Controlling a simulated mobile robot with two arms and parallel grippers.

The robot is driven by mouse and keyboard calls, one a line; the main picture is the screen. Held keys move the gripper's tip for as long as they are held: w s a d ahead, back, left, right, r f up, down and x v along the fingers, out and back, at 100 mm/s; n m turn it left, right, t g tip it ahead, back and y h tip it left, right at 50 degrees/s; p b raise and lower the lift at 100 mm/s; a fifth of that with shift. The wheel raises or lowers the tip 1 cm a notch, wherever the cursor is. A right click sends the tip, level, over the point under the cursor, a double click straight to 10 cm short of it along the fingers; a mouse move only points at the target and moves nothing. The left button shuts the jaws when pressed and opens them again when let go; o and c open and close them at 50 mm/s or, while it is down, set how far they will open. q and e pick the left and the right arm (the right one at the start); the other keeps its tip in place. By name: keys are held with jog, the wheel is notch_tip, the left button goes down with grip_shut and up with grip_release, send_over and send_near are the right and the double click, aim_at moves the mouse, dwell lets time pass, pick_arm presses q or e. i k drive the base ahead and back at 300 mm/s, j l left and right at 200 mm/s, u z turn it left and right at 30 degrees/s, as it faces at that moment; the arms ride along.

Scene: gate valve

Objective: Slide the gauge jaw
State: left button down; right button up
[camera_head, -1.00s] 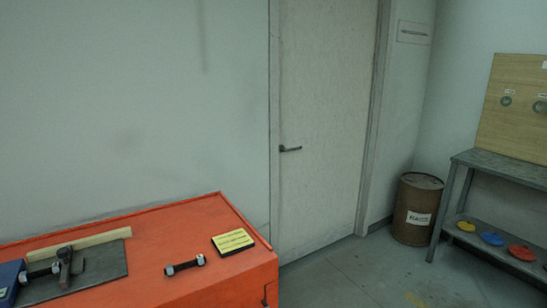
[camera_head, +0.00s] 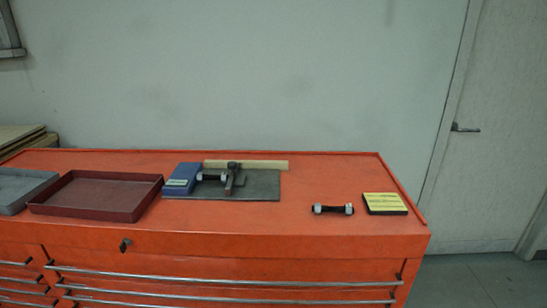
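A gauge with a dark upright jaw (camera_head: 231,178) stands on a grey mat (camera_head: 262,186) on top of the orange cabinet. A bolt with pale nuts (camera_head: 211,177) lies at the jaw's left side; I cannot tell whether they touch. A blue block (camera_head: 182,178) with a pale label is at the mat's left end. A light wooden strip (camera_head: 260,164) runs behind the mat. A second dark bolt with pale nuts (camera_head: 333,209) lies on the cabinet to the right. Neither of my grippers shows in the view.
The orange cabinet (camera_head: 300,230) has handle bars on its front. A dark red tray (camera_head: 98,210) and a grey tray (camera_head: 18,206) are at its left. A yellow-topped pad (camera_head: 384,203) lies near its right edge. A door (camera_head: 495,130) is at right.

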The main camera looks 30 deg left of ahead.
aim_at(235, 179)
jog(key=u, duration=0.95)
